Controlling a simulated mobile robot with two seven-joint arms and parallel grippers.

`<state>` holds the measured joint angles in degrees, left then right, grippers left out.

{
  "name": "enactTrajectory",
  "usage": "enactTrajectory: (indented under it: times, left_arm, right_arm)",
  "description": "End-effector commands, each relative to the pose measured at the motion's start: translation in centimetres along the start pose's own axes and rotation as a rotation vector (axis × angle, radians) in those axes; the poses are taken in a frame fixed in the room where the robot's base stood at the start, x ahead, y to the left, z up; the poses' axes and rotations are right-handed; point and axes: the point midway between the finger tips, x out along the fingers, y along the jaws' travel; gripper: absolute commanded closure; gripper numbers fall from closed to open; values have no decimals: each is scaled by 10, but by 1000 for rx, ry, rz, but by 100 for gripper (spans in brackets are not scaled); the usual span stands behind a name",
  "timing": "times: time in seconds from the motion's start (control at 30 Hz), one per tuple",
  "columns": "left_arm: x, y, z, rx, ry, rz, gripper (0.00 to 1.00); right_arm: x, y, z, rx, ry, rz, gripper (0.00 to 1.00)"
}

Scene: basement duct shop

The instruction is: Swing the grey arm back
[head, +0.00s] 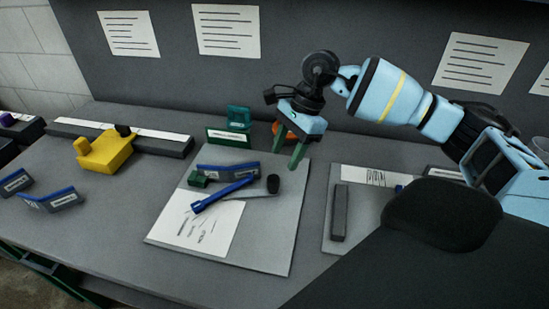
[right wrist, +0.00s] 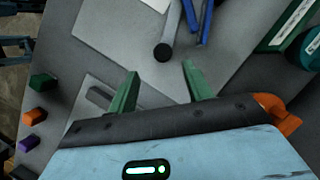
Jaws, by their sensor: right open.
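The grey arm (head: 248,195) lies over a light grey plate (head: 262,252) in the head view. It is a thin bar with a black knob (head: 273,184) at its right end. A blue lever (head: 222,195) lies next to it, and its far end is partly hidden there. In the right wrist view the grey arm (right wrist: 171,22) runs up from the black knob (right wrist: 163,53). My right gripper (head: 291,153) is open and empty, above and slightly right of the knob. Its green fingertips (right wrist: 159,72) stand apart just short of the knob in the wrist view. My left gripper is out of view.
A paper sheet (head: 195,224) lies on the plate. A second plate with a dark bar (head: 340,212) is right. A yellow block (head: 105,150) is left. Bare bench lies between the yellow block and plate.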

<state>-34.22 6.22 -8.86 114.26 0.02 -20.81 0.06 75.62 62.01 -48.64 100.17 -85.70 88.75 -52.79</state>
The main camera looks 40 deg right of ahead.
Motion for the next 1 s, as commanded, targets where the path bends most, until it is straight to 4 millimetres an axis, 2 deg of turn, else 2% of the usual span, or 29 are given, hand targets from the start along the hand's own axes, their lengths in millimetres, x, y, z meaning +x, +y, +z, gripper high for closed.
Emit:
enactTrajectory:
  times: [0.33,0.43,0.8,1.0]
  left_arm:
    - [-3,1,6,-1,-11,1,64]
    - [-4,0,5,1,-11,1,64]
    - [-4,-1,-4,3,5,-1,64]
    - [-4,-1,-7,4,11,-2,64]
  right_arm:
    - [1,0,0,0,-1,1,50]
    - [7,0,0,0,-1,1,50]
    - [58,1,0,0,-1,2,50]
    - [75,0,1,0,-1,0,50]
